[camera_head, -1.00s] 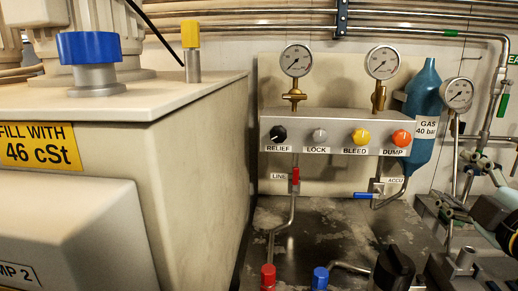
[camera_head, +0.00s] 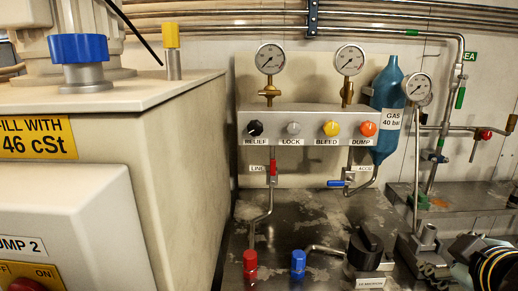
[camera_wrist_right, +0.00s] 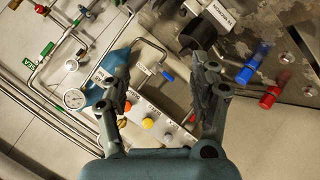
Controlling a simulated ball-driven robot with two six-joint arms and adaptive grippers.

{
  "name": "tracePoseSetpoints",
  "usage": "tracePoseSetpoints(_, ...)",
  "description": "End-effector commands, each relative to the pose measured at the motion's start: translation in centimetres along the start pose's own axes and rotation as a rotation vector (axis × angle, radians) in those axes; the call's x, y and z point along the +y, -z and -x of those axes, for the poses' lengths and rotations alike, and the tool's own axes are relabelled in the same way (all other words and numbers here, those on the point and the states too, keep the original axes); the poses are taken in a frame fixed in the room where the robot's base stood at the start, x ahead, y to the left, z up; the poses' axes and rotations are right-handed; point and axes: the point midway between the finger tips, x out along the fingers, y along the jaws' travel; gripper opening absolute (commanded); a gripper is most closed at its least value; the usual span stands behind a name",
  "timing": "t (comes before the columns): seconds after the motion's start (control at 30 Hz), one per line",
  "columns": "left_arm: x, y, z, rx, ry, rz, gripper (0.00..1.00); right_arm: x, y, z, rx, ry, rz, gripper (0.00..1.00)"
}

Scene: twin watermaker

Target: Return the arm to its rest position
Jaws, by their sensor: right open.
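My right arm (camera_head: 490,266) shows at the lower right edge of the head view, as a dark rounded part with pale and yellow bands. In the right wrist view my right gripper (camera_wrist_right: 162,80) has its two dark fingers spread wide, with nothing between them. The valve panel (camera_wrist_right: 150,115) with its coloured knobs shows beyond the fingers, apart from them as far as I can tell. My left gripper is not in view.
In the head view the knob panel (camera_head: 300,120) carries gauges above it, with a blue gas bottle (camera_head: 388,108) beside it. Red (camera_head: 250,264) and blue (camera_head: 298,264) caps and a black knob (camera_head: 365,248) stand on the bench. A large pump cabinet (camera_head: 180,150) fills the left.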

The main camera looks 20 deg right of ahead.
Motion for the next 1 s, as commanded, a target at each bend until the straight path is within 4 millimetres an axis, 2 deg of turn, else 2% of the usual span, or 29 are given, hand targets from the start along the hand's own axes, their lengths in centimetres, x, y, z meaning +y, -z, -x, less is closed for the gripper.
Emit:
tracePoseSetpoints(0.2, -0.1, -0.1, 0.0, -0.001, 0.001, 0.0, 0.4, -6.0, -3.3, 3.0, -0.204, 0.236, -0.139, 0.62)
tracePoseSetpoints(0.47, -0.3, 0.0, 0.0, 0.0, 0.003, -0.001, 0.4, -13.1, -4.9, 8.8, -0.396, 0.557, -0.242, 0.62)
tracePoseSetpoints(0.5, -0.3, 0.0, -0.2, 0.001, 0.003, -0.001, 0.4, -14.2, -5.3, 8.8, -0.415, 0.585, -0.244, 0.62)
tracePoseSetpoints(0.77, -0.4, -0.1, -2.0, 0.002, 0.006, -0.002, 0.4, -20.4, -10.6, 1.2, -0.452, 0.576, -0.236, 0.62)
tracePoseSetpoints(0.87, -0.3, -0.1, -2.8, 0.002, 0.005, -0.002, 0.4, -23.4, -13.6, -1.7, -0.472, 0.578, -0.234, 0.62)
tracePoseSetpoints(0.97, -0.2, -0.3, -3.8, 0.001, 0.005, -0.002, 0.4, -27.0, -17.6, -4.8, -0.494, 0.581, -0.233, 0.62)
tracePoseSetpoints(1.0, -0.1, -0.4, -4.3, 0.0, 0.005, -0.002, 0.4, -28.6, -19.6, -6.0, -0.505, 0.582, -0.232, 0.62)
